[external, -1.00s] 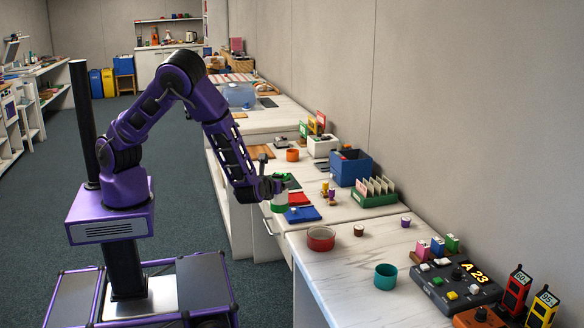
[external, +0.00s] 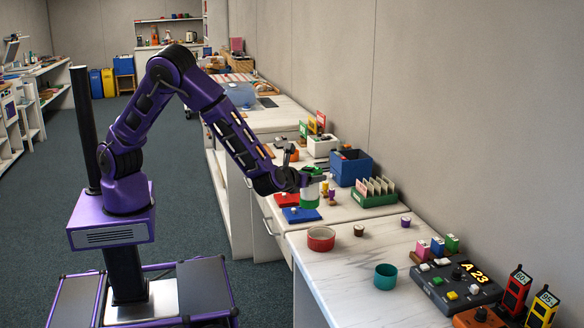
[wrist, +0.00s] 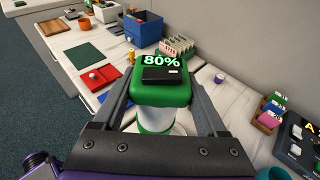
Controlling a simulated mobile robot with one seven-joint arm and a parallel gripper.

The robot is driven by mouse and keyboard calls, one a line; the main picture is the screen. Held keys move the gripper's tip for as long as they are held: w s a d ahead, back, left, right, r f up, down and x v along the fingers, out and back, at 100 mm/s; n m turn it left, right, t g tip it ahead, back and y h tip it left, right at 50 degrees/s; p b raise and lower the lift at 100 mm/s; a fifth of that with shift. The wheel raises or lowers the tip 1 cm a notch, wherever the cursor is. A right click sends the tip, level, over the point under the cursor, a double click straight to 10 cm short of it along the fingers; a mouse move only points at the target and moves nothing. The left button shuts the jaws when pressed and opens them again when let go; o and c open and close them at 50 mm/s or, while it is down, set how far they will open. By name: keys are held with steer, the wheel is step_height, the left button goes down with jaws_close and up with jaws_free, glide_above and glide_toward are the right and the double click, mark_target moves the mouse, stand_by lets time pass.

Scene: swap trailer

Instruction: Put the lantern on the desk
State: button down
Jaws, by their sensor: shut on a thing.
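The lantern (wrist: 160,92) has a green top marked 80%, a pale body and a green base. In the wrist view it stands between the two fingers of my gripper (wrist: 161,84), which is shut on it. In the external view the lantern (external: 309,196) hangs roughly upright below my gripper (external: 312,180), over the long white-topped counter. I cannot tell from these views how far its base is above the surface. The pale marbled desktop (external: 345,268) is the nearer part of the counter, to the right of the lantern.
A red bowl (external: 321,238), a small brown cup (external: 359,230) and a teal cup (external: 386,277) stand on the near top. Red (external: 287,200) and blue (external: 301,215) trays lie near the lantern. A blue bin (external: 350,167) and dark control box (external: 456,286) stand farther right.

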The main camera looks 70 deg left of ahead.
steer(key=w+d+r+m+t+h+b, duration=0.1)
steer(key=w+d+m+h+b, duration=0.2)
steer(key=d, duration=0.9)
steer(key=w+d+m+t+h+b, duration=0.15)
steer(key=w+d+m+h, duration=0.35)
steer(key=d, duration=0.6)
steer(key=w+d+r+m+t+h+b, duration=0.15)
steer(key=w+d, duration=0.35)
steer(key=d, duration=0.7)
step_height(320, 180, down, 16)
steer(key=b, duration=0.2)
steer(key=shift+w+a+r+n, duration=0.15)
steer(key=shift+a+r+n, duration=0.05)
steer(key=shift+a+n, duration=0.2)
steer(key=shift+h, duration=0.25)
steer(key=shift+f, duration=0.25)
jaws_free()
steer(key=shift+r, duration=0.15)
